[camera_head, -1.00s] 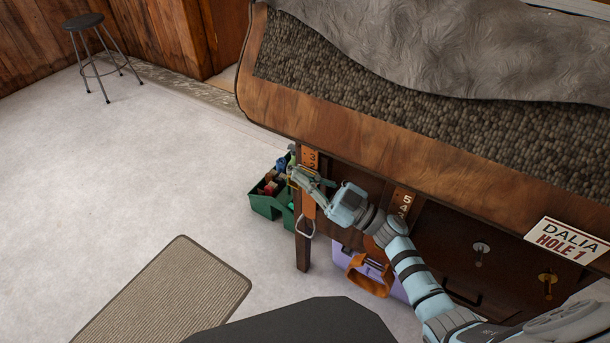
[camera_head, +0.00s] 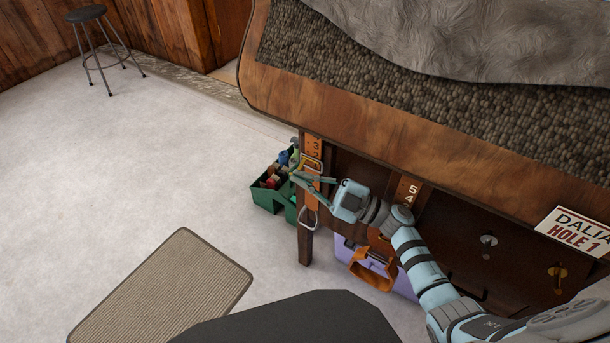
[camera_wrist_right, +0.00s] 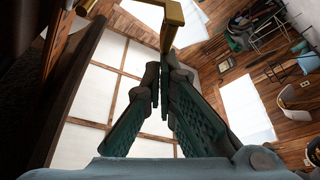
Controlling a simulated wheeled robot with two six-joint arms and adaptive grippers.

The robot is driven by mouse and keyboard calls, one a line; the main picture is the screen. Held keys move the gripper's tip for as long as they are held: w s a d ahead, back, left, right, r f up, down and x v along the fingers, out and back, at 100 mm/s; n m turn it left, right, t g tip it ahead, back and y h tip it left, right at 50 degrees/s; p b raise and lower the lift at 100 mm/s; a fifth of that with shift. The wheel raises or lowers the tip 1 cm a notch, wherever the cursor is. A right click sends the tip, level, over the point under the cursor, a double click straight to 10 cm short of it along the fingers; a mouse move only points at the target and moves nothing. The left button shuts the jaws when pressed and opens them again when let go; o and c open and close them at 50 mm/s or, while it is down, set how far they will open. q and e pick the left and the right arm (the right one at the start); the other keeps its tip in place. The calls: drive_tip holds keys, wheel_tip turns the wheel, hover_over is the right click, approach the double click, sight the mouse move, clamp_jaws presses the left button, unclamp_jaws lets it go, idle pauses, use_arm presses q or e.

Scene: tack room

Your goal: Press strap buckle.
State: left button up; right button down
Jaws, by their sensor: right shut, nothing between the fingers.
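An orange-brown strap (camera_head: 312,200) with pale numbers hangs at the near left corner of the wooden stand. A metal strap buckle (camera_head: 311,164) sits on its upper part, and a metal loop hangs at its lower end. My right gripper (camera_head: 298,177) is shut and empty, crossing in front of the strap just below the buckle. I cannot tell whether it touches. In the right wrist view the fingers (camera_wrist_right: 163,75) converge, and a brass-coloured bar (camera_wrist_right: 172,25), possibly part of the buckle, shows beyond their tips. My left gripper is not in view.
A second numbered strap (camera_head: 408,190) hangs right of my right wrist. A green caddy (camera_head: 268,200) with bottles stands behind the strap. A purple box (camera_head: 348,252) is below my arm. A sign (camera_head: 572,234) is at right. Open floor with a mat (camera_head: 165,285) lies left.

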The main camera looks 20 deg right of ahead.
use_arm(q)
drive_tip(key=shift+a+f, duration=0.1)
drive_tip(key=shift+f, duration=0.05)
use_arm(e)
drive_tip(key=shift+f+n, duration=0.2)
drive_tip(key=shift+n, duration=0.2)
idle(0.4)
